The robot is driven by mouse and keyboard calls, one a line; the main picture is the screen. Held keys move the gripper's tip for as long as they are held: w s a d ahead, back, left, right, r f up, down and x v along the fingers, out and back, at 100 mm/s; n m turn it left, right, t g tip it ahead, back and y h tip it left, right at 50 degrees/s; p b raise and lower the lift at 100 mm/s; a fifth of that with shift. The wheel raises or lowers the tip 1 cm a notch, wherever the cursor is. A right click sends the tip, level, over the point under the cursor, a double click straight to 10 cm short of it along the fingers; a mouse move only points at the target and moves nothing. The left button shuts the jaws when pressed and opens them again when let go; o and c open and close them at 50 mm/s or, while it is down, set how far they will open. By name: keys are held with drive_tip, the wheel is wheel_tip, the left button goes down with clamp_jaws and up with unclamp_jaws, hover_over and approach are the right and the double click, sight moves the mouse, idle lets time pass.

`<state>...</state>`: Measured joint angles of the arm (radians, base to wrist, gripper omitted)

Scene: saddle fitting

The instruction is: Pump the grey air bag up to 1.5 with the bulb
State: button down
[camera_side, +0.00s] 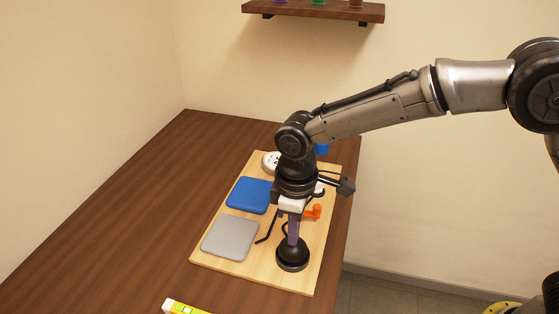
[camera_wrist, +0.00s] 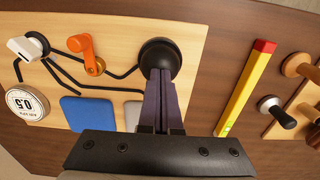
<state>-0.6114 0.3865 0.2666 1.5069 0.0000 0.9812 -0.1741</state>
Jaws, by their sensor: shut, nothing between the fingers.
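The grey air bag (camera_side: 231,238) lies flat at the near left of a light wooden board; in the wrist view only a sliver (camera_wrist: 132,115) shows above my gripper's body. The black bulb (camera_side: 292,262) stands at the board's near right, also in the wrist view (camera_wrist: 166,50). My gripper (camera_side: 293,242) points down, its fingers together and empty, tips at the bulb's top; whether they press it I cannot tell. The fingertips also show in the wrist view (camera_wrist: 161,72). The round white gauge (camera_side: 270,161) appears to read 0.5 in the wrist view (camera_wrist: 27,103).
A blue bag (camera_side: 249,195) lies behind the grey one. An orange valve handle (camera_side: 314,212) and black hoses are on the board. A white fitting (camera_wrist: 25,47) is beside the valve. A yellow level (camera_side: 185,307) lies off the board. The table's left side is clear.

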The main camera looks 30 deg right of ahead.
drive_tip(key=shift+f, duration=1.05)
drive_tip(key=shift+r, duration=1.75)
drive_tip(key=shift+f, duration=0.15)
drive_tip(key=shift+f, duration=1.6)
drive_tip(key=shift+r, duration=1.75)
